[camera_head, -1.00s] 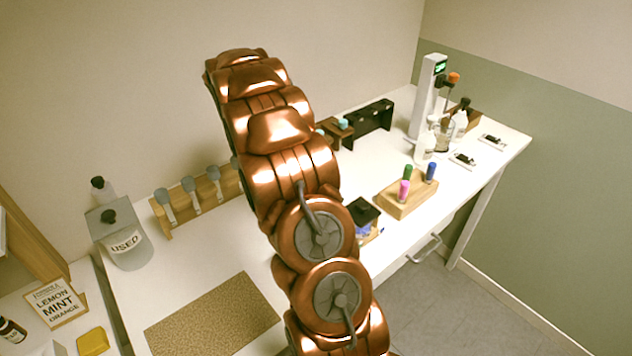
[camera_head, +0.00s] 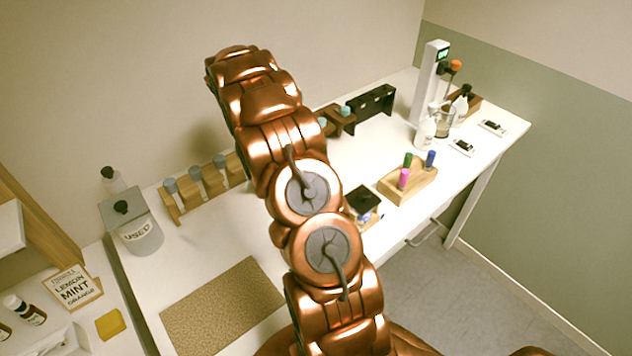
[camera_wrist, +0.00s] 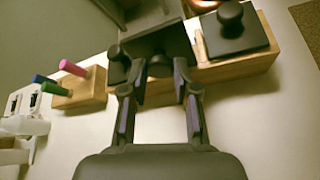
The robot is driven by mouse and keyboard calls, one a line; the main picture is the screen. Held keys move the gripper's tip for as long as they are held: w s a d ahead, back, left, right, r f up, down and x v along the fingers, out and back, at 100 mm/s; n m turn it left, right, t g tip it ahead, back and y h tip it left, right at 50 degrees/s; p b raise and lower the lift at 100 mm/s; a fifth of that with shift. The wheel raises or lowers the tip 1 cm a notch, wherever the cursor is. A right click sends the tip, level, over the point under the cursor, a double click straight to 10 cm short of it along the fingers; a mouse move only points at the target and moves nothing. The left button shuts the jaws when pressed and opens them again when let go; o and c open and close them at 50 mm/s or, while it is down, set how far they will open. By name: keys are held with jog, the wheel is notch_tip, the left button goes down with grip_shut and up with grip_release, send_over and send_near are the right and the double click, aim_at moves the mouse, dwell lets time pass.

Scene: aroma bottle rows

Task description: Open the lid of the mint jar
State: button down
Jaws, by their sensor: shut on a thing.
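In the wrist view my gripper (camera_wrist: 157,80) is shut around the dark knob (camera_wrist: 160,66) of a dark square lid (camera_wrist: 155,45). I take this to be the mint jar's lid, in the middle of a wooden holder (camera_wrist: 237,68); no jar label is readable. Whether the lid is clear of its jar I cannot tell. Another black-lidded jar (camera_wrist: 230,32) stands to the right in the holder, its knob free. In the head view a black-lidded jar (camera_head: 362,199) shows beside my arm, which hides the gripper and the other jars.
A wooden block with coloured pens (camera_head: 407,184) stands beside the jars. A grey bin marked USED (camera_head: 138,235) and a mint sign (camera_head: 75,288) are at left. A tan mat (camera_head: 222,307) lies bare in front.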

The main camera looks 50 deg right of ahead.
jog(key=shift+f, duration=0.3)
jog(key=c, duration=1.2)
grip_release()
jog(key=shift+w, duration=0.1)
jog(key=o, duration=0.4)
jog(key=shift+r, duration=0.15)
jog(key=shift+c, duration=0.2)
jog(key=shift+b, duration=0.85)
